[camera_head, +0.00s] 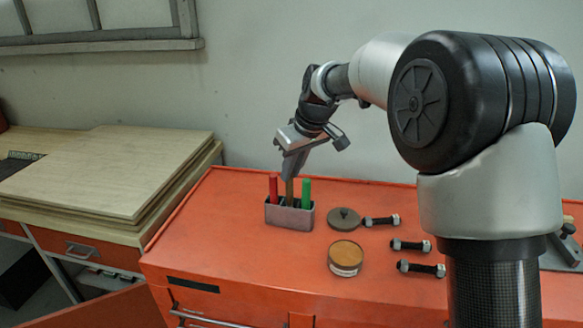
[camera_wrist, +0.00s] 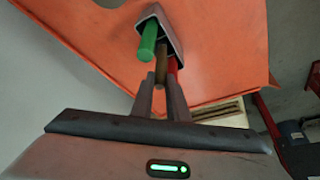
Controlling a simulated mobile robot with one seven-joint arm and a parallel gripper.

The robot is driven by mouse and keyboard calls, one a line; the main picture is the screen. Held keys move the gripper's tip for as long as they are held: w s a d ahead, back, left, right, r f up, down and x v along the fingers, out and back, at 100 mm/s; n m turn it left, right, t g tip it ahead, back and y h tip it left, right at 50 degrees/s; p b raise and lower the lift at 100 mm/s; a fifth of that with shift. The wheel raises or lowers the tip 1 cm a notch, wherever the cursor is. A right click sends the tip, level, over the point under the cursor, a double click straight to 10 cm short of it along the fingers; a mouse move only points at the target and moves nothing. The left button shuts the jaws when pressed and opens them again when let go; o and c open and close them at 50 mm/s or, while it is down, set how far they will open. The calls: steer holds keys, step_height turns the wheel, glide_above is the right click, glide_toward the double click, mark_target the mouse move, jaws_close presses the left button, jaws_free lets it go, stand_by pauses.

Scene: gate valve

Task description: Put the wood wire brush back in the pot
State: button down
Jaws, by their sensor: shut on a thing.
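The pot is a small grey metal holder (camera_head: 290,217) on the orange cabinet top; its rim also shows in the wrist view (camera_wrist: 172,28). A red handle (camera_head: 273,190) and a green handle (camera_head: 306,190) stand up from it. The brown wood wire brush (camera_head: 289,193) is upright between them, its lower end hidden by the pot's walls; it also shows in the wrist view (camera_wrist: 160,68). My gripper (camera_head: 291,174) is above the pot with its fingers (camera_wrist: 161,82) shut on the upper end of the brush handle. I cannot tell whether the brush touches the pot's floor.
An open round tin (camera_head: 345,257), a grey disc (camera_head: 344,219) and several bolts (camera_head: 410,245) lie right of the pot. Wooden boards (camera_head: 110,170) are stacked on the left. The orange top (camera_head: 220,240) is clear left of the pot.

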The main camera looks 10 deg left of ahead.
steer(key=c, duration=1.6)
jaws_free()
steer(key=shift+c, duration=0.2)
steer(key=v, duration=1.7)
steer(key=s+d+r+m+p, duration=0.2)
steer(key=s+d+r, duration=0.1)
steer(key=s+d, duration=0.25)
steer(key=s+d+f+m+t+h+p, duration=0.1)
steer(key=s+d+f+m, duration=0.2)
steer(key=s+d, duration=0.4)
steer(key=s+d+f+m+t+h+p, duration=0.1)
steer(key=s+d+f+m, duration=0.3)
steer(key=s+d, duration=0.4)
steer(key=s+f+h+p, duration=0.1)
steer(key=s, duration=0.6)
steer(key=shift+s+d+f+m, duration=0.2)
steer(key=shift+d+f+m, duration=0.05)
steer(key=shift+f+m, duration=0.1)
